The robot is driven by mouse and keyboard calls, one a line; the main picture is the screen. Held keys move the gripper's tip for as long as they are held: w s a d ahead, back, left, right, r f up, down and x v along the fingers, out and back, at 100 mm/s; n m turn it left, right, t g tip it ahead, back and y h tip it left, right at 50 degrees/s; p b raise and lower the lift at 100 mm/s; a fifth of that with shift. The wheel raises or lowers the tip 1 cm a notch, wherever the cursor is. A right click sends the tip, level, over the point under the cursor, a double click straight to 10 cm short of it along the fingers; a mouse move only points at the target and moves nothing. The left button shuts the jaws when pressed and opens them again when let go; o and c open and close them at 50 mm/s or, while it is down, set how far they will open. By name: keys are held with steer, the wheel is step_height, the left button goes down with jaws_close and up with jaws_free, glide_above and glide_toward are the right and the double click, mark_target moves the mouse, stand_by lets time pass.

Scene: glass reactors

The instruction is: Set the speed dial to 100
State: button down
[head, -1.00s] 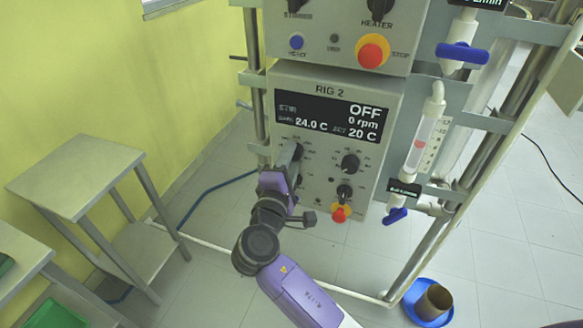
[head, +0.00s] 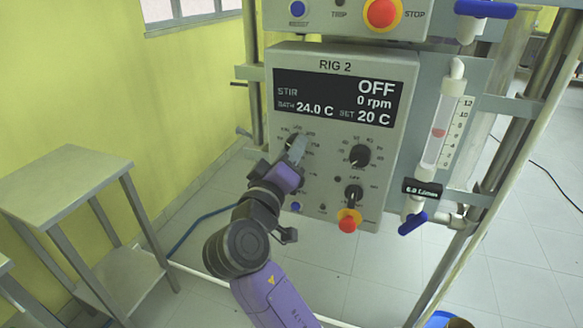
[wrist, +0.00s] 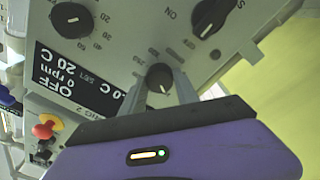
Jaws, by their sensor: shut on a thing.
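The grey RIG 2 control panel (head: 400,90) faces me, with a dark display (head: 333,96) reading OFF, 0 rpm, bath 24.0 C and set 20 C. My gripper (head: 297,145) is at the upper-left dial, below the STIR side of the display. In the wrist view my two fingers close on the sides of this small black dial (wrist: 159,77). Its white pointer line points toward my gripper's body in that view. The numbers around it are too small to read surely. In the head view the gripper mostly hides this dial.
A second black dial (head: 360,156) is right of the gripper, with another black knob (head: 353,194) and a red button (head: 348,223) below. A flow tube (head: 441,132) with a blue valve handle (head: 412,223) stands at right. A steel table (head: 65,180) is at left.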

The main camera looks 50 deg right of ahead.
steer(key=shift+f+m+b, duration=0.2)
steer(key=shift+m+b, duration=1.3)
steer(key=shift+r, duration=0.1)
steer(key=c, duration=0.9)
jaws_free()
steer(key=shift+a, duration=0.1)
steer(key=v, duration=0.7)
steer(key=shift+a, duration=0.35)
